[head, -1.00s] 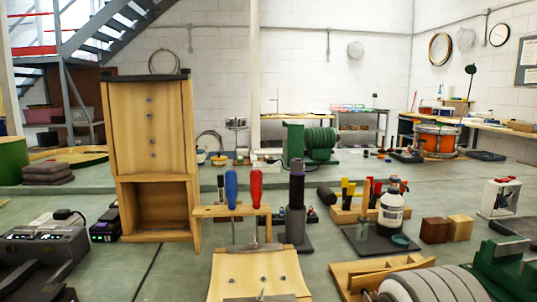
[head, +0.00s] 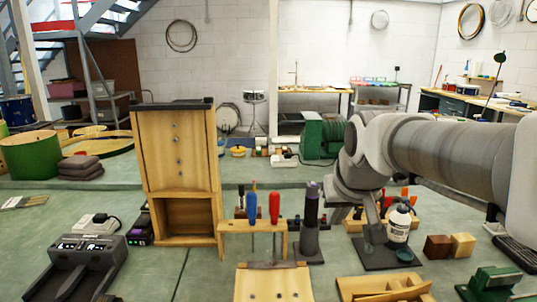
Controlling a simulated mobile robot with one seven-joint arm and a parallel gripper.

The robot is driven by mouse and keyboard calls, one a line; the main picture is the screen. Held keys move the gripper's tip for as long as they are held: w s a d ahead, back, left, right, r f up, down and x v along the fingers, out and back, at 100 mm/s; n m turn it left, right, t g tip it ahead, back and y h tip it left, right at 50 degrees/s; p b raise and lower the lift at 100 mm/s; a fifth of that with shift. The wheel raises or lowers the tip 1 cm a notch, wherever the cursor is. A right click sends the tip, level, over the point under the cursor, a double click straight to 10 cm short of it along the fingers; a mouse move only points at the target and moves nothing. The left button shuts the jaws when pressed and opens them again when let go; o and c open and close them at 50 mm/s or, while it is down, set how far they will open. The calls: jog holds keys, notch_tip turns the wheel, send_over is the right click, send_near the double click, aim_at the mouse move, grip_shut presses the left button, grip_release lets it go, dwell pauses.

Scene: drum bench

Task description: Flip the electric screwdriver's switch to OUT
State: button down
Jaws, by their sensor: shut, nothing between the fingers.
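An upright dark grey cylinder with a purple-grey top (head: 311,215) stands in a dark block base, right of the wooden tool rack; it looks like the electric screwdriver. Its switch and any IN or OUT marking are too small to make out. My arm reaches in from the right edge, and my gripper (head: 373,228) points down to the right of the cylinder, apart from it in the picture. The gripper is small here and partly merges with the things behind it; it looks shut and empty.
A wooden rack (head: 266,228) holds red- and blue-handled tools left of the cylinder. A tall wooden cabinet (head: 178,150) stands further left. A white bottle (head: 399,225) is close beside my gripper. A wooden tray (head: 383,288) and a green clamp (head: 490,284) lie in front.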

jog(key=w+r+p, duration=1)
jog(key=w+r, duration=0.1)
jog(key=w, duration=0.1)
jog(key=shift+w+d+r+t, duration=0.15)
jog(key=shift+r+t, duration=0.2)
jog(key=shift+t, duration=0.05)
send_over(315, 183)
jog(key=s, duration=0.3)
notch_tip(315, 183, down, 8)
notch_tip(315, 183, down, 4)
jog(key=shift+w+f, duration=0.1)
jog(key=shift+w, duration=0.05)
jog(key=shift+b, duration=0.3)
